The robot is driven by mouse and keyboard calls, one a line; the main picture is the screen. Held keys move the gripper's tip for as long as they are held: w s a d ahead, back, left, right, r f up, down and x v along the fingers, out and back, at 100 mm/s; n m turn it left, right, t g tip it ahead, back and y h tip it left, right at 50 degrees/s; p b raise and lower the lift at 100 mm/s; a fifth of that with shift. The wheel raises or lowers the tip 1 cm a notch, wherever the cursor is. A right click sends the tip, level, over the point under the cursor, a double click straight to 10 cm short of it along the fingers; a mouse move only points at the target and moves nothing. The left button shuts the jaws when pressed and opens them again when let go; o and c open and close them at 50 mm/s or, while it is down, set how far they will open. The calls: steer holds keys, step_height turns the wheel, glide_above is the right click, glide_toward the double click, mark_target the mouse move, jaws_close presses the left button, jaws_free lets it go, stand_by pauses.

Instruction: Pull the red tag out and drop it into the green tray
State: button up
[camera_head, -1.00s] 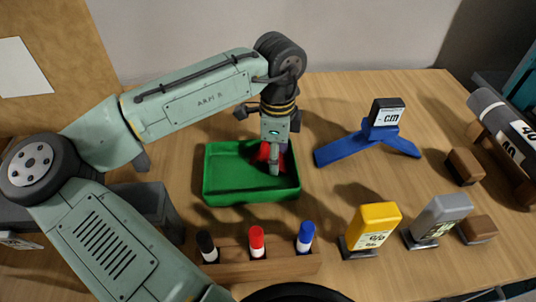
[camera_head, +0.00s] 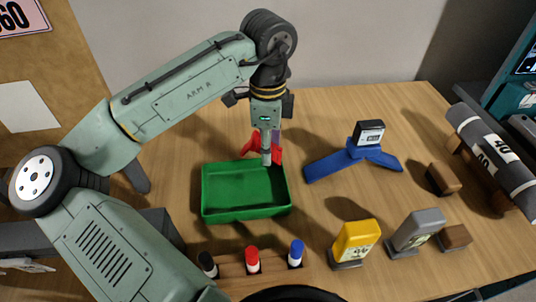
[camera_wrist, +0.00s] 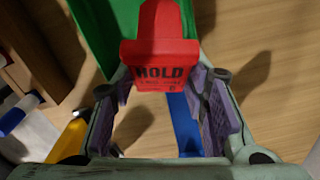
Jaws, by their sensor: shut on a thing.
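The red tag (camera_head: 276,152), lettered HOLD, is in my gripper (camera_head: 266,161); it also shows large in the wrist view (camera_wrist: 160,45). Red shows on both sides of the fingers in the head view, which hide its middle. In the wrist view the purple-padded fingers (camera_wrist: 166,112) stand on either side below the tag. The green tray (camera_head: 212,213) sits empty on the table. My gripper appears near its back right corner; its exact height above the table I cannot tell. The tray also shows at the wrist view's upper left (camera_wrist: 92,38).
A blue stand (camera_head: 330,165) with a black block (camera_head: 369,131) is right of the tray. In front, a wooden rack (camera_head: 232,270) holds black, red and blue markers. Yellow (camera_head: 356,240) and grey (camera_head: 418,228) blocks stand front right. A grey roll (camera_head: 490,148) lies far right.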

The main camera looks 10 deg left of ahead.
step_height(320, 180, up, 8)
steer(key=shift+f, duration=0.1)
stand_by(0.5)
